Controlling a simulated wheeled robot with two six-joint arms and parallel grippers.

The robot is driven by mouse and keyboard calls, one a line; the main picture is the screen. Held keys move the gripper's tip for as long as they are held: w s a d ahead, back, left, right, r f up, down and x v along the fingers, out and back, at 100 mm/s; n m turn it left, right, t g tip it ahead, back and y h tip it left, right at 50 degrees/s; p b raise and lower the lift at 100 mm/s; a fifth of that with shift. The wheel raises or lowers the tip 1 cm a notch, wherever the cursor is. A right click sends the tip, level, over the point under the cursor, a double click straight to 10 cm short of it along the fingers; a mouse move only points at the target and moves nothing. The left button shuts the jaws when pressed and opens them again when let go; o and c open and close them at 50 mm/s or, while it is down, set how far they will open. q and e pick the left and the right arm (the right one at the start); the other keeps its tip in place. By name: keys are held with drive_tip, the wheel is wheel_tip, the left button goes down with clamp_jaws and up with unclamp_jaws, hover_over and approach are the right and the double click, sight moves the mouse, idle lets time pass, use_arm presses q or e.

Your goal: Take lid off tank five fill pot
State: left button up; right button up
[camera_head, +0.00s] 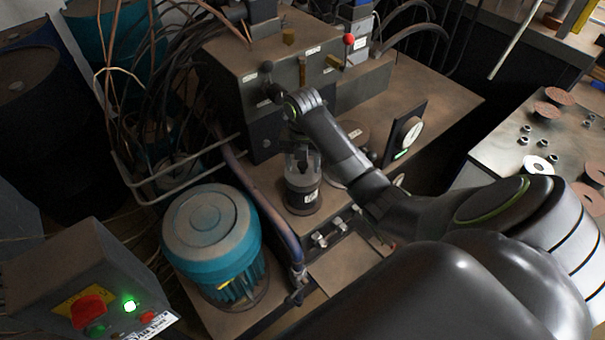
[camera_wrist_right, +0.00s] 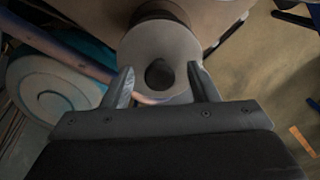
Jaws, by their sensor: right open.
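A small tank-like cylinder (camera_head: 303,180) with a clear upper part, a dark base and a white label stands upright on the brown machine top; I cannot read its label. In the right wrist view a round grey top (camera_wrist_right: 137,48) with a dark knob (camera_wrist_right: 161,74) at its centre shows below my right gripper (camera_wrist_right: 162,86). Its two fingers are open, one on each side of the knob, with nothing held. In the head view the right gripper (camera_head: 296,139) is just above the cylinder, partly hidden by its own wrist. My left gripper is out of view.
A blue motor (camera_head: 212,232) stands left of the cylinder, with a purple hose (camera_head: 262,205) between them. Behind is a grey block with a red-knobbed lever (camera_head: 348,42). A dial gauge (camera_head: 407,135) stands at right. A control box (camera_head: 98,285) with a green light is front left.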

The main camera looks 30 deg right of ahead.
drive_tip(key=shift+r, duration=0.1)
drive_tip(key=c, duration=1.1)
